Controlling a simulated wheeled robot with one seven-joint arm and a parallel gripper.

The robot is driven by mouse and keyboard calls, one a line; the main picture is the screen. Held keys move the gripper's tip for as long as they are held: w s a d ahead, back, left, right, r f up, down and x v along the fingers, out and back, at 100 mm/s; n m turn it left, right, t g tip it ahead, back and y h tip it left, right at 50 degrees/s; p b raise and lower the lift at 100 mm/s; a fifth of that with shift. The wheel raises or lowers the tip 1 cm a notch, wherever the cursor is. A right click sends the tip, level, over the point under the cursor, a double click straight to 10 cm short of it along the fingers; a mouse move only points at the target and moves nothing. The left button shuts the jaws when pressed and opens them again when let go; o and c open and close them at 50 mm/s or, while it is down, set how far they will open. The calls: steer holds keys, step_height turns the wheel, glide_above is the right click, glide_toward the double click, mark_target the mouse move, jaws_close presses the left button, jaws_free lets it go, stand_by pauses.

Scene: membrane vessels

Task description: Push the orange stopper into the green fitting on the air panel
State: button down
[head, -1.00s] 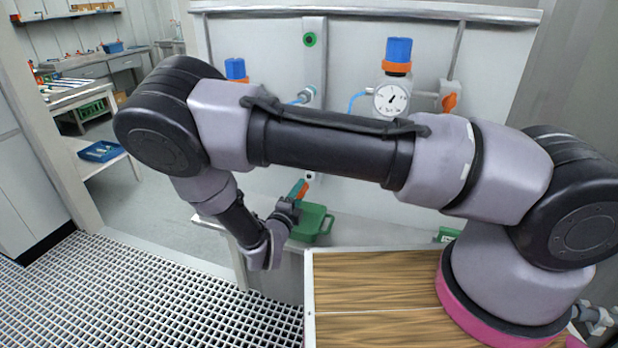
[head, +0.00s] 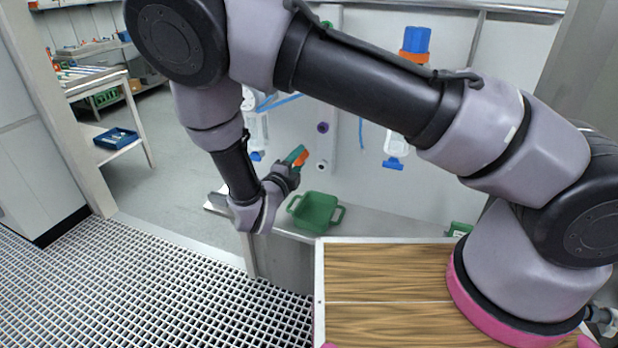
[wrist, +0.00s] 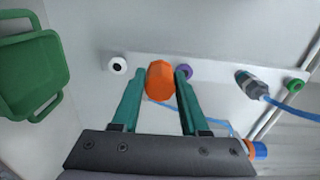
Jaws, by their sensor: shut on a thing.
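The orange stopper (wrist: 160,82) is held between the two teal fingers of my gripper (wrist: 160,76) in the wrist view. In the head view my gripper (head: 299,157) holds the stopper in front of the lower panel, above the green bin. The green fitting (wrist: 295,85), a green ring with a dark centre, is at the far right of the wrist view, well apart from the stopper. In the head view the green fitting (head: 327,24) shows only partly, above my arm. The air panel (head: 450,50) is pale, and my arm covers much of it.
A white fitting (wrist: 118,66) and a purple fitting (wrist: 186,72) lie either side of the stopper in the wrist view. A metal connector with a blue hose (wrist: 248,83) sits beside the green fitting. A green bin (head: 315,210) stands on the ledge below my gripper.

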step_height(320, 180, up, 31)
steer(key=s+d, duration=0.1)
steer(key=d, duration=0.1)
steer(key=shift+d, duration=0.35)
steer(key=shift+x, duration=2.9)
steer(key=shift+w+d, duration=0.25)
steer(key=shift+w, duration=0.25)
steer(key=shift+c, duration=1.7)
jaws_free()
